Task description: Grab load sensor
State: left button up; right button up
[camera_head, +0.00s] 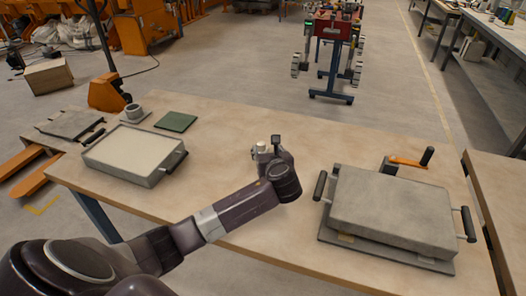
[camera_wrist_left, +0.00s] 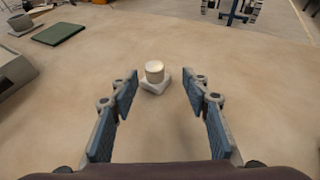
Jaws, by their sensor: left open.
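The load sensor (camera_wrist_left: 154,72) is a small pale cylinder on a square whitish base, upright on the wooden table. In the left wrist view it stands ahead of my left gripper (camera_wrist_left: 161,83), roughly centred between the two blue-grey fingers, which are spread wide and hold nothing. The fingers appear apart from it. In the head view my left arm reaches over the middle of the table and the left gripper (camera_head: 269,153) points away; my wrist hides much of it. A pale shape there cannot be clearly told from the hand. My right gripper is not in view.
A sand-filled tray (camera_head: 104,151) with handles stands on the left. Behind it are a green mat (camera_head: 176,121) and a grey cylinder (camera_head: 133,112) on a plate. A large grey handled box (camera_head: 392,213) and an orange-handled tool (camera_head: 408,162) are on the right. The table's back middle is clear.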

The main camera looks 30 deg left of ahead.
aim_at(261, 143)
pick_arm(q)
jog(key=shift+w+a+f, duration=0.2)
jog(key=shift+w+a, duration=0.3)
jog(key=shift+a, duration=0.25)
jog(key=shift+x, duration=2.3)
jog(key=shift+s+a, duration=0.15)
jog(key=shift+a, duration=0.05)
jog(key=shift+c, duration=0.5)
jog(key=shift+r, duration=0.1)
grip_shut()
